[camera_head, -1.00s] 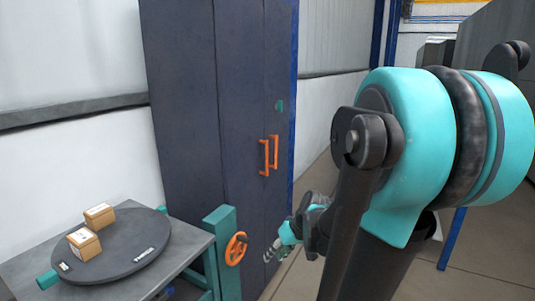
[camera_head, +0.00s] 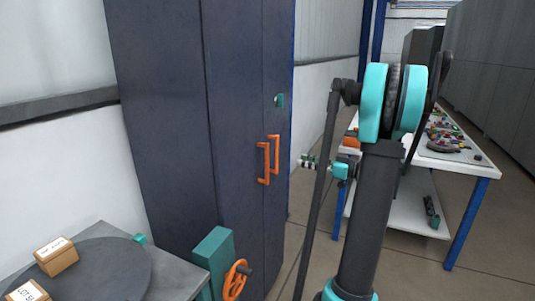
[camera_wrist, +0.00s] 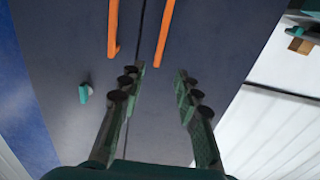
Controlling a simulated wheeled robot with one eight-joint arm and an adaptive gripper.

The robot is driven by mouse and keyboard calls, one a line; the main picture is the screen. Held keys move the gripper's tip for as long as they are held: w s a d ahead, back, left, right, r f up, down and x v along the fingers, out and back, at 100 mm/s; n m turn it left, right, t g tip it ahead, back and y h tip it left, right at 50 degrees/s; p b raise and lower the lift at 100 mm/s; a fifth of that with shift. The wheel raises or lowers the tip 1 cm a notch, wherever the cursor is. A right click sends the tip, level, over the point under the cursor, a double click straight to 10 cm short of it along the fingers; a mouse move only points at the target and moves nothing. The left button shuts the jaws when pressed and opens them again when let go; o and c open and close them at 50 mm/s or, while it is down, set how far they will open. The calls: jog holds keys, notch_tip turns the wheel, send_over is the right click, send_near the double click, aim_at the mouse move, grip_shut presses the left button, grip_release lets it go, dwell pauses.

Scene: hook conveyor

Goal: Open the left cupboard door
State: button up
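The tall dark cupboard (camera_head: 165,120) stands left of centre in the head view with both doors shut. The left door's orange bar handle (camera_head: 264,163) sits beside the right door's orange handle (camera_head: 274,150). The wrist view appears upside down, so the left door's handle (camera_wrist: 164,32) is on the right there and the other handle (camera_wrist: 112,30) on the left. My gripper (camera_head: 308,162) is right of the handles in the head view. In the wrist view my gripper (camera_wrist: 158,82) is open and empty, facing the doors, with both handles beyond its fingertips.
A teal latch (camera_head: 280,100) is on the right door. A white-topped table (camera_head: 465,170) with small parts stands behind my arm at right.

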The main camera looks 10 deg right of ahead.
jog(key=x, duration=1.6)
grip_shut()
